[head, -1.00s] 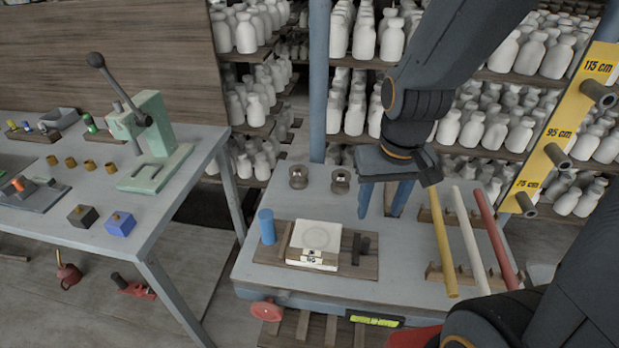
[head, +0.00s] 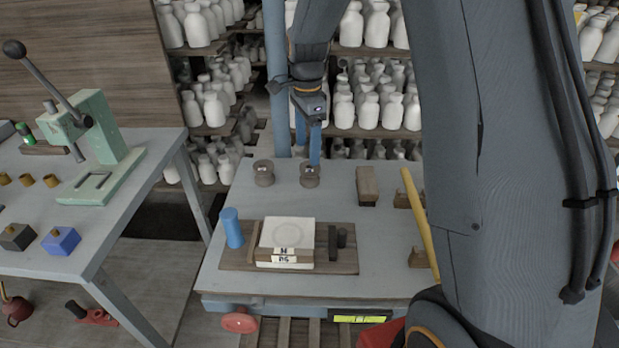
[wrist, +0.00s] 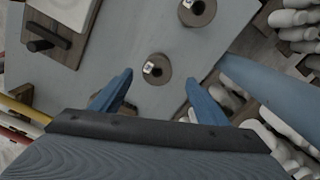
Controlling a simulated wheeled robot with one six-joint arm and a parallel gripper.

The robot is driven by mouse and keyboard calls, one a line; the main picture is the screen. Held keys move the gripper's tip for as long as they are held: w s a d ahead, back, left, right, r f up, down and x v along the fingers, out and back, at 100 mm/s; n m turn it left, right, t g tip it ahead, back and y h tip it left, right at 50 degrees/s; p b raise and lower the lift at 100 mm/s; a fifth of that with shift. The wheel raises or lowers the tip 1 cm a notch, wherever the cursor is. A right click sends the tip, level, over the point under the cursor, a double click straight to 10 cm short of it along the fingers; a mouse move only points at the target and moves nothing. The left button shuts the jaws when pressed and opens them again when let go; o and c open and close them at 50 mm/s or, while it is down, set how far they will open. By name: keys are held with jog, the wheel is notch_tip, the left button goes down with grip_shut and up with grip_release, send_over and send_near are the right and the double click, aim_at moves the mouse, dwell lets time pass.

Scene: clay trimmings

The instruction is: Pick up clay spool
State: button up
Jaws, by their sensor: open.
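Two brown spools with small white labels on top stand upright at the back of the grey cart: a left one (head: 264,173) and a right one (head: 310,175). They look alike, and I cannot tell which is the clay one. My gripper (head: 308,150) points down at the right spool, its blue fingers open and empty. In the wrist view this spool (wrist: 157,69) lies between and just beyond the fingertips (wrist: 160,76). The other spool (wrist: 197,10) is at the top edge there. I see no contact.
A blue post (head: 277,80) rises by the cart's back edge near the spools. A wooden block (head: 367,186) stands to the right. A board (head: 345,262) with a white slab (head: 287,233) and a blue cylinder (head: 231,228) is in front. Bottle shelves stand behind.

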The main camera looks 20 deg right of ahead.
aim_at(310, 168)
notch_tip(310, 168, down, 2)
jog(key=shift+f, duration=0.15)
jog(key=shift+s+d+f+p, duration=0.15)
jog(key=shift+f+p, duration=0.4)
jog(key=shift+f, duration=0.85)
jog(key=shift+s+d+f+p, duration=0.15)
jog(key=shift+f+p, duration=0.4)
jog(key=shift+f, duration=0.8)
jog(key=shift+w, duration=0.1)
jog(key=shift+c, duration=0.4)
jog(key=c, duration=1.2)
